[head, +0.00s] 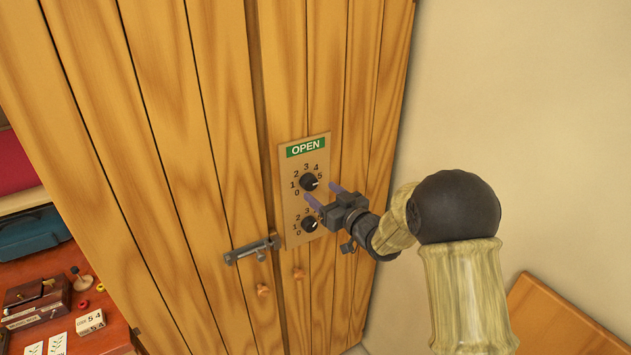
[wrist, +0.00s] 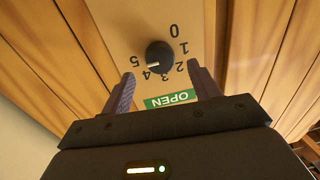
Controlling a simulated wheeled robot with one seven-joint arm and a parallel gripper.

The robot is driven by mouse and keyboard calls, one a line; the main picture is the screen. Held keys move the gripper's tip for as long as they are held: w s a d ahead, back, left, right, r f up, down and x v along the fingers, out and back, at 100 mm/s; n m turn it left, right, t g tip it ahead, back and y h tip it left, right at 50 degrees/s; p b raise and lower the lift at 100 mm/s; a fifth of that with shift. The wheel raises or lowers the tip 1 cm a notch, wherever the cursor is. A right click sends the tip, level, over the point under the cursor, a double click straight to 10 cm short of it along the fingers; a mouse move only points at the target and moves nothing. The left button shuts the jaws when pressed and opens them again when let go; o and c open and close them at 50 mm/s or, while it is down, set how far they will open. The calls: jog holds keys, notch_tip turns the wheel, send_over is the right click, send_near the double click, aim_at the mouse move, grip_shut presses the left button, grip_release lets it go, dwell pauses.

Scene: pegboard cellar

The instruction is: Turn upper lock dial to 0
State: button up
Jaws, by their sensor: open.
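The upper lock dial (head: 309,182) is a round black knob on a tan plate (head: 291,237) with numbers 0 to 5 around it. Its white mark points right, at about the 5. In the wrist view the upper dial (wrist: 160,53) appears upside down, its mark toward the 5. My gripper (head: 318,190) is open in front of the plate, just right of and below the upper dial. In the wrist view my gripper's (wrist: 160,69) fingers are spread to either side of the dial, apparently not touching it. The lower dial (head: 309,224) is partly crowded by my gripper.
A green OPEN sign (head: 306,147) tops the plate on the wooden cabinet door (head: 180,120). A metal latch (head: 252,249) and wooden knobs (head: 263,291) sit below. A red shelf (head: 95,340) with small items is at left. A bare wall (head: 530,120) is at right.

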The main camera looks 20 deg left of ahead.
aim_at(312, 185)
jog(key=shift+p+x, duration=0.65)
jog(key=shift+x, duration=1.3)
jog(key=c, duration=1)
jog(key=shift+o, duration=0.2)
